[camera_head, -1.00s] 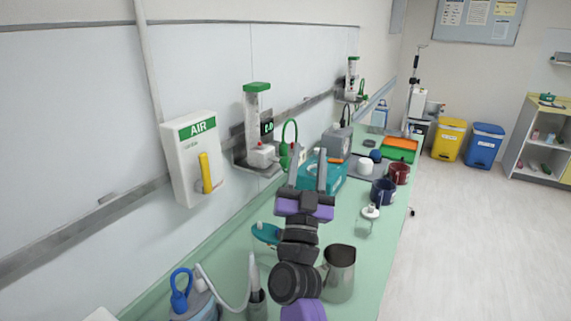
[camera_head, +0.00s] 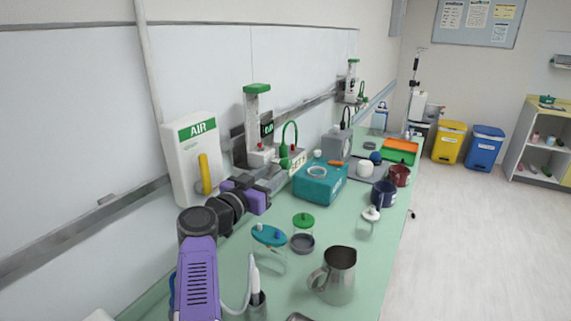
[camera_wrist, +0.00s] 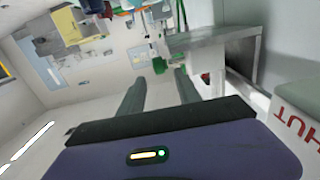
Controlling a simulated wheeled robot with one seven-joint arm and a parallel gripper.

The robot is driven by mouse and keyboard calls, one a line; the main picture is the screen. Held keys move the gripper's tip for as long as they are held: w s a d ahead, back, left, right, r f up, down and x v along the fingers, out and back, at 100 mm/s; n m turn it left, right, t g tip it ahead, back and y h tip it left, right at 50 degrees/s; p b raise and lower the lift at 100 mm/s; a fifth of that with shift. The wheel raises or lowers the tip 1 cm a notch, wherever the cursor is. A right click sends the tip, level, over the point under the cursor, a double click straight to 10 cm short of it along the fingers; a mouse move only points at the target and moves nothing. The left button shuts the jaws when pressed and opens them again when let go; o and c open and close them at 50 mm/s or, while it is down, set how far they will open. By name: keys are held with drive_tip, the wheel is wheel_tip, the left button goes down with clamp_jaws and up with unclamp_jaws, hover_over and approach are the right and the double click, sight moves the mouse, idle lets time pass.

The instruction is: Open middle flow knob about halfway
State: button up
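The middle flow meter (camera_head: 258,118) is a clear tube with a green cap, on a grey wall bracket between the AIR box and the farther flow meter. A small red part (camera_head: 261,147) shows at its base. A green fitting lies below and right of it. In the wrist view a green knob-like piece (camera_wrist: 160,65) is just beyond my fingertips, between them, with a small gap apparent. A red part (camera_wrist: 205,78) is to its right. My gripper (camera_head: 281,177) is open and empty, beside the bracket. Its fingers partly hide the fitting in the head view.
The white AIR box (camera_head: 184,142) with a yellow lever is close left of my gripper. A teal box (camera_head: 321,188) stands on the green counter right of it. Jars, mugs and a metal jug (camera_head: 340,268) stand nearer and right. A farther flow meter (camera_head: 352,80) is beyond.

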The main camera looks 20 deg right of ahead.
sight(285, 167)
drive_tip(key=shift+x, duration=3.9)
clamp_jaws()
drive_tip(key=shift+d+f+b, duration=0.15)
drive_tip(key=shift+f+b, duration=0.15)
drive_tip(key=shift+b, duration=0.5)
drive_tip(key=shift+h+b, duration=0.6)
drive_tip(key=shift+b, duration=0.15)
drive_tip(key=shift+s+r+t, duration=0.1)
drive_tip(key=shift+r+t, duration=0.1)
drive_tip(key=shift+t, duration=0.2)
